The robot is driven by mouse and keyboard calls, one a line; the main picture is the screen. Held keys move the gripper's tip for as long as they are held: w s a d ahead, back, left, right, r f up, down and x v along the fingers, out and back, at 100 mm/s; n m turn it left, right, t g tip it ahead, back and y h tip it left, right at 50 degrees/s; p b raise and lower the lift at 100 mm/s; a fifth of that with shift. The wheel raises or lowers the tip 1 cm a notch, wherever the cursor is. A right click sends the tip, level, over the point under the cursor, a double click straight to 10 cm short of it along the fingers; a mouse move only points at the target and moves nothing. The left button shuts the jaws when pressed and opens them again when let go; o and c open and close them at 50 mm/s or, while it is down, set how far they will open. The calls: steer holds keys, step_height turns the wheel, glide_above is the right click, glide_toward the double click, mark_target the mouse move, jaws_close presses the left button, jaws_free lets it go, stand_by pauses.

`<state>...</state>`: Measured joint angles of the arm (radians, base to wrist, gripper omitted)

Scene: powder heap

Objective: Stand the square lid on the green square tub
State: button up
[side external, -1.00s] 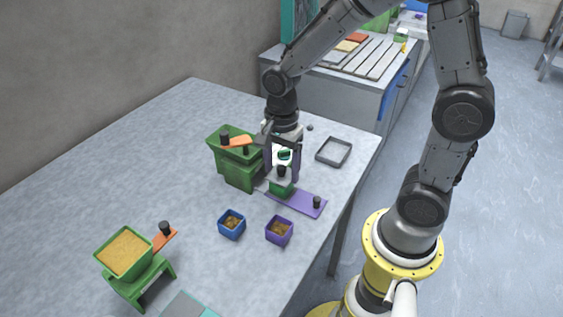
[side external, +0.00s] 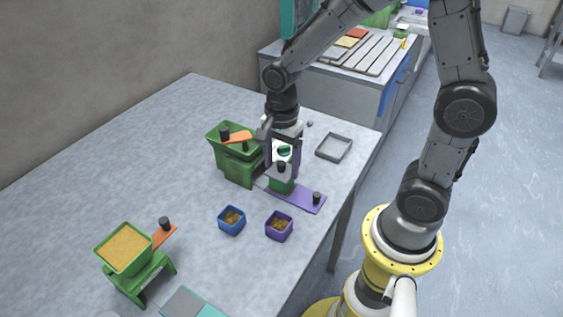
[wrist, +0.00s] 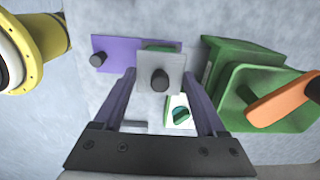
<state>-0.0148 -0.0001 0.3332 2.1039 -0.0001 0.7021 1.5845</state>
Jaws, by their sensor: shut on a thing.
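The square lid (wrist: 149,84) is a flat grey plate with a dark knob, between the fingers of my gripper (wrist: 159,74), which is shut on it. In the side external view my gripper (side external: 282,164) points down at the far middle of the table, and the lid (side external: 272,173) shows low between the fingers. The green square tub (side external: 282,187) is right below the lid on a purple strip. In the wrist view only a thin green edge of the tub (wrist: 158,48) shows past the lid. I cannot tell whether lid and tub touch.
A large green hopper (side external: 238,172) with an orange handle stands close left of my gripper. The purple strip (side external: 292,198) has a black knob. Blue (side external: 232,229) and purple (side external: 279,234) tubs hold powder nearby. A grey tray (side external: 346,153) lies right.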

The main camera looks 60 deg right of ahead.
steer(key=shift+f, duration=0.5)
steer(key=o, duration=1.3)
steer(key=shift+r, duration=3.55)
